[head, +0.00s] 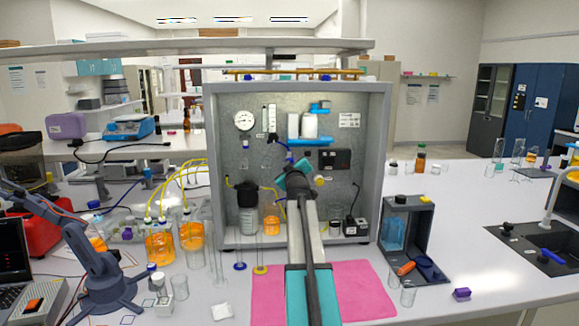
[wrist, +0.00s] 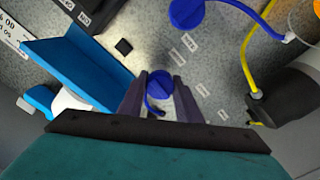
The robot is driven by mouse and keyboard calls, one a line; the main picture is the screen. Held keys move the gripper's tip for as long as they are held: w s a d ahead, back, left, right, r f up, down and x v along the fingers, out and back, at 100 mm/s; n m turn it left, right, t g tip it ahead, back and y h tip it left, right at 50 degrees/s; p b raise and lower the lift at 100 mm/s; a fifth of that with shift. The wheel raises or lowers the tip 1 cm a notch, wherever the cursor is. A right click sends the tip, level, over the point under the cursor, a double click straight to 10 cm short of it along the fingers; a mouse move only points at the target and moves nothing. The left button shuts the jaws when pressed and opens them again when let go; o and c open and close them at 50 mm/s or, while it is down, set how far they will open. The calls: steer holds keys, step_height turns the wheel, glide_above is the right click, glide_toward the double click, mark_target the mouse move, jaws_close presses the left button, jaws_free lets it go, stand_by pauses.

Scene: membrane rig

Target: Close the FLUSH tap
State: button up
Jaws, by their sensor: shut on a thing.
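A blue tap handle (wrist: 160,88) sits between the two dark fingers of my gripper (wrist: 160,97) in the wrist view. The fingers are shut on it from both sides. A second round blue knob (wrist: 186,12) is apart from the fingers, at the top edge of that view. The small labels on the panel are too blurred to read, so I cannot tell from them which tap is FLUSH. In the head view my arm reaches up to the grey panel (head: 270,110), and its wrist hides much of the held tap.
A blue bracket (wrist: 75,65) is close left of my fingers in the wrist view. A yellow tube (wrist: 245,60) and a dark cylindrical part (wrist: 283,95) are to the right. Beakers of orange liquid (head: 160,245) stand left of the cabinet. A pink mat (head: 360,290) lies in front.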

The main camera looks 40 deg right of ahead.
steer(key=m+b, duration=0.1)
steer(key=m, duration=0.2)
steer(key=shift+f+m+b, duration=0.1)
steer(key=shift+m+b, duration=0.2)
steer(key=shift+b, duration=0.05)
steer(key=m+b, duration=0.1)
steer(key=m, duration=0.7)
steer(key=shift+m, duration=2.5)
steer(key=o, duration=1.1)
steer(key=shift+w, duration=0.1)
